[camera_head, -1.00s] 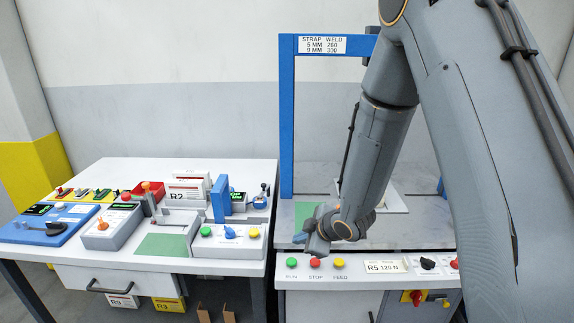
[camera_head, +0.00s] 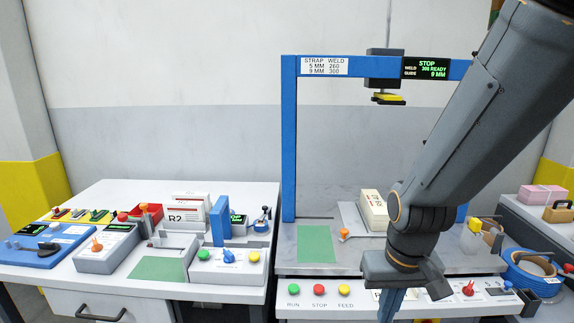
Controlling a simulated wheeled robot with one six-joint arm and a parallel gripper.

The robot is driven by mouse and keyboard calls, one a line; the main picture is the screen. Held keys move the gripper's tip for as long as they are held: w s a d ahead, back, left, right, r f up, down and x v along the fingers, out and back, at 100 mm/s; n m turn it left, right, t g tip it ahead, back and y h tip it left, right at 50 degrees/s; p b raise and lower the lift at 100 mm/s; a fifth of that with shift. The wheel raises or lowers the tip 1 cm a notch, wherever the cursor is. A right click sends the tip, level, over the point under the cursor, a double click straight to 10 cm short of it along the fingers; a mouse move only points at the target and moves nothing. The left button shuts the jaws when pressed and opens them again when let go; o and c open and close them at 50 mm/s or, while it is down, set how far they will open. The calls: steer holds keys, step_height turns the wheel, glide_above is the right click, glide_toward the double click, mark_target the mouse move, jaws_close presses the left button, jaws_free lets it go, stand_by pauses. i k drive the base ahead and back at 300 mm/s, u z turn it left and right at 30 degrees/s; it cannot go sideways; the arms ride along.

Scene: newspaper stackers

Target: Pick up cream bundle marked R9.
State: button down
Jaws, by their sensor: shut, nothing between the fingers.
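A cream bundle (camera_head: 374,209) lies on the grey bed of the strapping machine, behind and left of my gripper. Its mark is tilted and too small to read surely, so I cannot confirm R9. A white-and-cream stack marked R2 (camera_head: 183,214) sits on the left table. My gripper (camera_head: 390,304) points down over the front control panel, apart from the cream bundle. It is shut and empty. Its lower end partly hides the panel label, and my arm hides part of the machine's right side.
The blue strapping frame (camera_head: 289,140) stands around the bed, with a strapping head (camera_head: 384,70) overhead. A green pad (camera_head: 316,244) lies clear left of the bundle. Buttons line the front panel (camera_head: 300,308). A blue tape roll (camera_head: 535,265) and pink bundle (camera_head: 542,196) are at right.

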mark_target(374, 207)
steer(key=i, duration=0.9)
steer(key=z, duration=0.45)
